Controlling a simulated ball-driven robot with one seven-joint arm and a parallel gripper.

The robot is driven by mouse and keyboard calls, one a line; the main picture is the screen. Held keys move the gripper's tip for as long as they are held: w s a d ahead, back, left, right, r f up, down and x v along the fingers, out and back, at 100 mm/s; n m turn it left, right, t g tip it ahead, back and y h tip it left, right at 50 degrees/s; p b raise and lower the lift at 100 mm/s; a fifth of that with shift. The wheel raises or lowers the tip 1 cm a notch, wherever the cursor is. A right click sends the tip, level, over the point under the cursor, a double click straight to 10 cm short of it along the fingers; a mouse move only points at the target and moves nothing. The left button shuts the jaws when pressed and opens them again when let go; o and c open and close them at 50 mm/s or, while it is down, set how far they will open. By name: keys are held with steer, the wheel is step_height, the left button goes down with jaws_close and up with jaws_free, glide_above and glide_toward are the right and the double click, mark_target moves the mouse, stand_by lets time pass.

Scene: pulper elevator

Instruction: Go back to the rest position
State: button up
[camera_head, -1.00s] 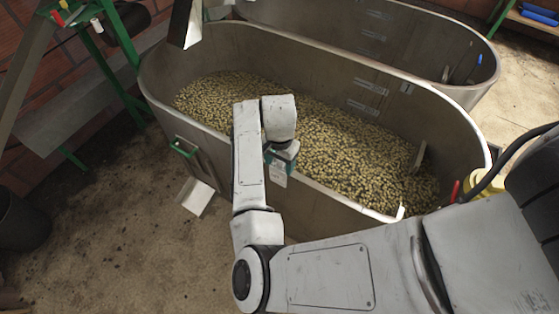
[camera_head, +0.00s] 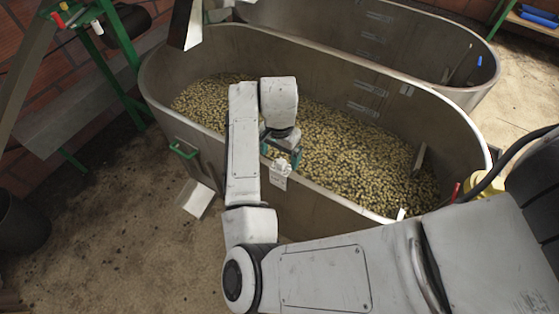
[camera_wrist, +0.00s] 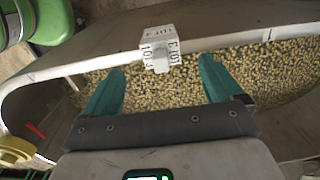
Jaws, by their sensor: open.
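My gripper (camera_head: 281,152) is over the near rim of the front metal tank, close to a white tag. In the wrist view its two green fingers (camera_wrist: 160,85) are spread wide apart with nothing held between them. The white tag (camera_head: 279,176) with dark print sits over the tank's rim. In the wrist view the tag (camera_wrist: 160,50) shows beyond the fingertips, between their lines, apart from both fingers. Part of the tag is hidden by my gripper in the head view.
The front tank (camera_head: 330,207) holds many small yellowish beans. A second metal tank (camera_head: 440,45) stands behind it. A green-framed bench (camera_head: 75,100) is at the left, with a dark bucket (camera_head: 20,222) below it. The floor at lower left is mostly clear.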

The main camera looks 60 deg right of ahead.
steer(key=shift+r, duration=2.7)
steer(key=s+d+r+n+t+h, duration=0.1)
steer(key=s+d+r+n+h, duration=0.2)
steer(key=d, duration=0.5)
steer(key=s+a+f+n+y, duration=0.1)
steer(key=s+a+f+n, duration=0.4)
steer(key=a, duration=0.4)
steer(key=s+a+f+n+y, duration=0.1)
steer(key=s+a+f+n, duration=0.5)
steer(key=a+n, duration=0.3)
steer(key=shift+s+a+f+y, duration=0.3)
steer(key=shift+s+a+y, duration=0.1)
steer(key=shift+s, duration=0.5)
